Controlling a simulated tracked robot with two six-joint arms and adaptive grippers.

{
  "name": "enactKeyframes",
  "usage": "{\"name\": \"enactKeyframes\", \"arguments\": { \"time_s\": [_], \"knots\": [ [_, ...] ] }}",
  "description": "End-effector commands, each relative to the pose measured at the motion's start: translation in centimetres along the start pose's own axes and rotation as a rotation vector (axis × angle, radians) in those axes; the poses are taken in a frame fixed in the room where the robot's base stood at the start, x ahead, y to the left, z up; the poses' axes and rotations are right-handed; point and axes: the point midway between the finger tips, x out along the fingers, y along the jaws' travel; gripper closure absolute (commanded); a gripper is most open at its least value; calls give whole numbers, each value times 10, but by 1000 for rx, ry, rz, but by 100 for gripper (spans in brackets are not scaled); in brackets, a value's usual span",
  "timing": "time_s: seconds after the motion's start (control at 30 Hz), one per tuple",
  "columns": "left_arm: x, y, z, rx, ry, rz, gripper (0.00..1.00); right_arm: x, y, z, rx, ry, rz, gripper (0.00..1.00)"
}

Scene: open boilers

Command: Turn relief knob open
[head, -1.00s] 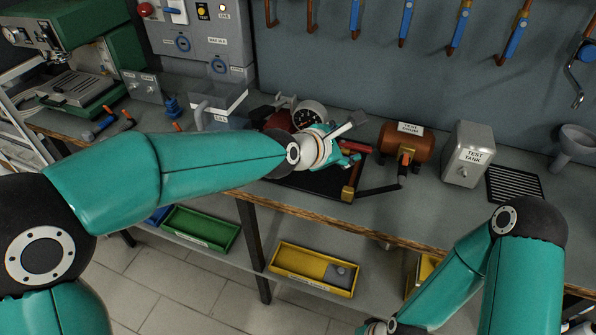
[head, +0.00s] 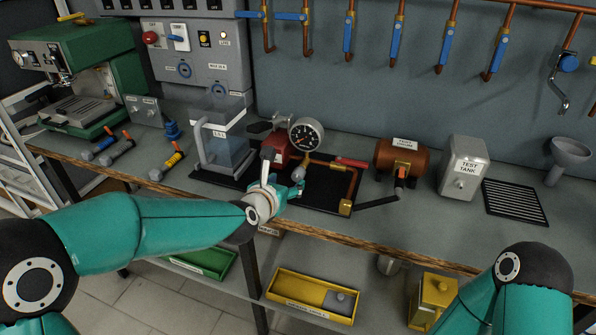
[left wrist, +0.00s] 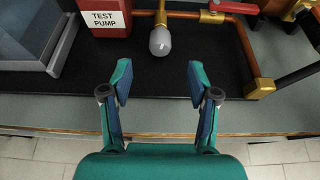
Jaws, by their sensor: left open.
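A grey rounded knob (left wrist: 160,41), with no label that I can read, hangs from a brass fitting on a copper pipe beside the red test pump (left wrist: 103,18). In the head view the knob (head: 299,174) shows below the round pressure gauge (head: 306,133). My left gripper (left wrist: 160,80) is open and empty, its two fingers spread wide on the near side of the knob. The knob lies between the finger directions but beyond the tips, apart from them. In the head view the left gripper (head: 284,184) is at the bench's front edge. My right gripper is out of view.
A clear water tank (head: 222,140) stands left of the pump. A red-handled valve (head: 350,162) and copper pipe are to the right, with a copper drum (head: 401,157) and a test tank (head: 464,168) beyond. A black mat (left wrist: 90,80) lies under the pump.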

Motion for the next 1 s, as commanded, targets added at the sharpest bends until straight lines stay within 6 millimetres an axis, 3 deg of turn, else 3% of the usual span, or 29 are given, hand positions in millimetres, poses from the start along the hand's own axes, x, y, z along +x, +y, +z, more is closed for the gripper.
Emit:
{"name": "enactKeyframes", "arguments": {
  "time_s": [0.3, 0.5, 0.97, 1.0],
  "knots": [
    [64, 0, 2, -1, 1, 0, 40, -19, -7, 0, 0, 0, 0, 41],
    [90, 0, 1, -1, 0, 1, 40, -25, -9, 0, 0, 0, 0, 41],
    [100, 1, 0, 0, -1, 1, 40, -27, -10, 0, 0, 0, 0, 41],
    [100, 1, 0, 0, -1, 1, 46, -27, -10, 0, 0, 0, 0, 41]
  ]
}}
